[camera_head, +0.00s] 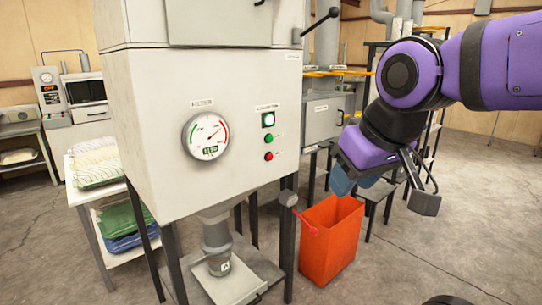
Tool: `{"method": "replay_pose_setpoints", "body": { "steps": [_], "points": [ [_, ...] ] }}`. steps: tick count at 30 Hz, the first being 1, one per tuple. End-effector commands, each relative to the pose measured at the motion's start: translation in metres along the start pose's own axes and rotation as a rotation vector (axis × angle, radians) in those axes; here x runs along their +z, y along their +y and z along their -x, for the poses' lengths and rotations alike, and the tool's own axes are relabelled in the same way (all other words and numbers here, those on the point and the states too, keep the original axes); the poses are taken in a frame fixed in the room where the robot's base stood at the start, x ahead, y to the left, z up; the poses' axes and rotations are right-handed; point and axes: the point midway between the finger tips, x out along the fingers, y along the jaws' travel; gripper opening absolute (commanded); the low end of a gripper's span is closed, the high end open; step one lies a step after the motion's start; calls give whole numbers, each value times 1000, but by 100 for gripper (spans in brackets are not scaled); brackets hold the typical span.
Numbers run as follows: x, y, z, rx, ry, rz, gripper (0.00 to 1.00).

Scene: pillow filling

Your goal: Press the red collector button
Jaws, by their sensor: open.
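The red button (268,156) is on the front panel of a large grey machine (165,150), near the panel's right edge. A green button (268,138) sits just above it, and a lit green lamp (268,120) above that, under a small label. My gripper (385,195) is at the end of a purple arm, to the right of the machine. It is open and empty, pointing downward, apart from the red button. The red button is in plain view.
A round gauge (206,137) is left of the buttons. A nozzle (217,245) hangs beneath the machine. An orange bin (331,240) stands on the floor below my gripper. A shelf with folded pillows (97,165) is at left. Open floor lies at right.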

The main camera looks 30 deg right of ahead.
Motion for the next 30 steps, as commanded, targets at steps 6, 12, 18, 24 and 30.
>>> {"method": "replay_pose_setpoints", "body": {
  "steps": [6, 12, 18, 24, 30],
  "points": [
    [0, 0, 0, 0, 0, 0, 43],
    [0, 0, 0, 0, 0, 0, 4],
    [0, 0, 0, 0, 0, 0, 0],
    [0, 0, 0, 0, 0, 0, 0],
    [0, 0, 0, 0, 0, 0, 0]
  ]
}}
